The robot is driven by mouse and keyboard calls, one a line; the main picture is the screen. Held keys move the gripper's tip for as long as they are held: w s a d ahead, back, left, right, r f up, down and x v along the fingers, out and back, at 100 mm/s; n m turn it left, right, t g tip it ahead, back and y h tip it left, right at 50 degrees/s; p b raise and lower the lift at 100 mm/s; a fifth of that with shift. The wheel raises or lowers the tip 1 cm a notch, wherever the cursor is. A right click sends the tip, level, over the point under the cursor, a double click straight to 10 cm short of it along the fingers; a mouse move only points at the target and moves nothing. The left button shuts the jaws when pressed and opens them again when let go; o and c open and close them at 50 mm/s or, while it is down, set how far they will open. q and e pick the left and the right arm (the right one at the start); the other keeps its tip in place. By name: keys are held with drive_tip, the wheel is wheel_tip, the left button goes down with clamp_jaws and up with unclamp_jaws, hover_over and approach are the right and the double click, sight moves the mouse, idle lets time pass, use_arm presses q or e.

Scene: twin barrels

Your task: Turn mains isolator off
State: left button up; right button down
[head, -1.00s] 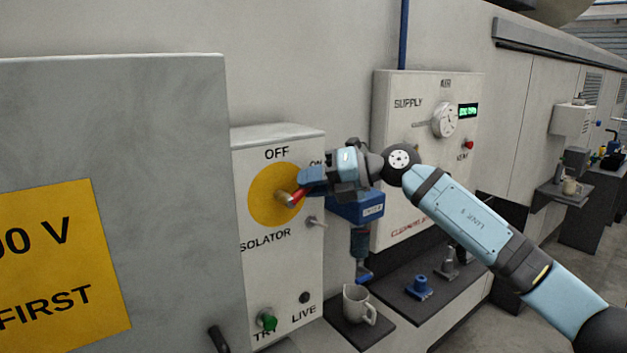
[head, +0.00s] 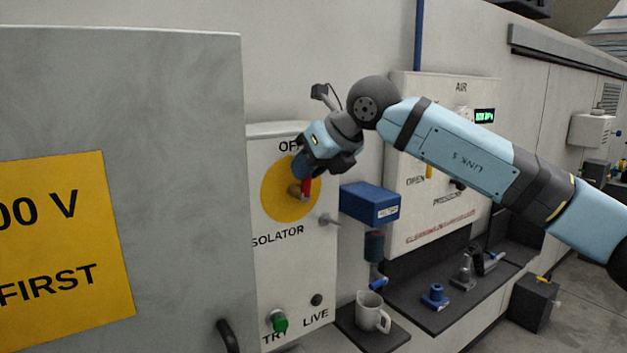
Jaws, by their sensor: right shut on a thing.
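The mains isolator box (head: 277,265) is on the wall left of centre, with a yellow disc (head: 274,211) and the words OFF, ISOLATOR, TRY and LIVE. Its red handle (head: 306,189) stands nearly upright on the disc, towards the OFF mark. My right gripper (head: 304,168) is shut on the handle's upper end and covers part of it and of the OFF lettering. The ON mark is hidden behind my gripper and wrist. A green TRY button (head: 280,322) and a dark LIVE lamp (head: 316,300) sit low on the box. My left gripper is not in view.
A grey panel with a yellow warning sign (head: 62,235) stands close on the left. A blue box (head: 370,203) juts out right of the isolator. Below are a white jug (head: 373,312) and a shelf (head: 450,311). The air supply panel (head: 440,218) is partly behind my arm.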

drive_tip(key=shift+s+a+n+t+h+b, duration=0.2)
drive_tip(key=shift+a+n+t+h+b, duration=0.15)
drive_tip(key=shift+h+b, duration=0.25)
drive_tip(key=c, duration=1.1)
unclamp_jaws()
drive_tip(key=shift+o, duration=0.2)
drive_tip(key=shift+s+d+r, duration=0.3)
drive_tip(key=shift+d+r, duration=0.05)
drive_tip(key=shift+r, duration=0.1)
drive_tip(key=b+v, duration=0.2)
drive_tip(key=v, duration=1)
drive_tip(key=shift+s+r, duration=0.2)
drive_tip(key=shift+r, duration=0.05)
drive_tip(key=shift+d, duration=0.1)
